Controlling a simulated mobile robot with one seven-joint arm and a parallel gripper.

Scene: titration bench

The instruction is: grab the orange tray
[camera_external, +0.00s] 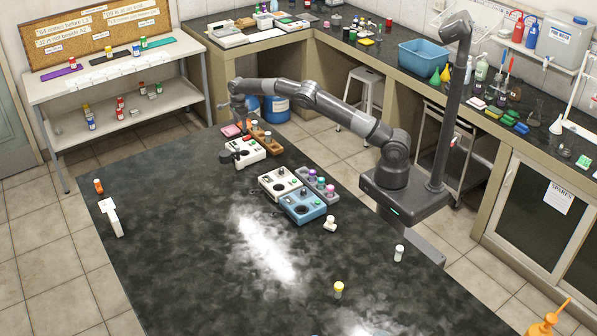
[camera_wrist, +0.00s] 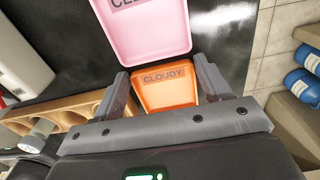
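The orange tray (camera_wrist: 165,92), marked CLOUDY, shows in the wrist view between the two fingers of my gripper (camera_wrist: 165,85). One finger is on each side of it, spread apart, and its near part is hidden behind the gripper body. I cannot tell whether the fingers touch its sides. In the external view my gripper (camera_external: 238,112) is pointed down at the far end of the dark bench, over a small patch of orange that is mostly hidden.
A pink tray (camera_wrist: 148,30) lies just beyond the orange one. A wooden rack with holes (camera_wrist: 60,112) stands close on the left. White instruments (camera_external: 243,151) and a blue one (camera_external: 302,205) stand nearer on the bench. Blue drums (camera_external: 276,108) are on the floor beyond.

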